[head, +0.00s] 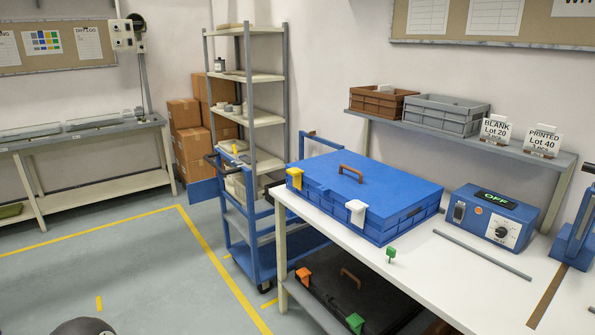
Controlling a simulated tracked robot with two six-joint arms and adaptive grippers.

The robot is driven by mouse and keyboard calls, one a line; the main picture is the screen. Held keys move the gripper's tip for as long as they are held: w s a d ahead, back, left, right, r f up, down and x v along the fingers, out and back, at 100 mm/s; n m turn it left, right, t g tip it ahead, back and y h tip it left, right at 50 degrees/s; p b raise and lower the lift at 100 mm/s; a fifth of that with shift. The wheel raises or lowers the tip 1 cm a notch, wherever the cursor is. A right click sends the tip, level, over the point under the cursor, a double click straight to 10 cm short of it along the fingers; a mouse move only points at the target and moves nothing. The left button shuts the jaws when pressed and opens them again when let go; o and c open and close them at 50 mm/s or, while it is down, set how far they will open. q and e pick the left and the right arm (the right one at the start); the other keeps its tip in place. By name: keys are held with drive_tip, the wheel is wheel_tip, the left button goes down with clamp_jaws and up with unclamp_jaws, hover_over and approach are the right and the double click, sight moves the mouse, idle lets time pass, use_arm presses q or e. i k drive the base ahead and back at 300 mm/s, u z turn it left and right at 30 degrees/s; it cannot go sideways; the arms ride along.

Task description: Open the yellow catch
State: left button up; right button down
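The yellow catch (295,178) is on the front left of a closed blue case (368,192). The case lies on the white table (461,270) and has a brown handle (351,173) on its lid. A white catch (356,213) sits further right on the same front side. The yellow catch looks flush against the case front; whether it is latched is too small to tell. Neither of my grippers is in view.
A green peg-like piece (391,254) stands in front of the case. A grey bar (482,255) and a blue control box reading OFF (493,217) are to the right. A dark case (345,302) with orange and green catches is on the lower shelf. A blue cart (262,258) stands left of the table.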

sight(296, 172)
drive_tip(key=u, duration=0.35)
drive_tip(key=i, duration=0.85)
drive_tip(key=u, duration=0.55)
drive_tip(key=i, duration=1.25)
drive_tip(key=z, duration=0.7)
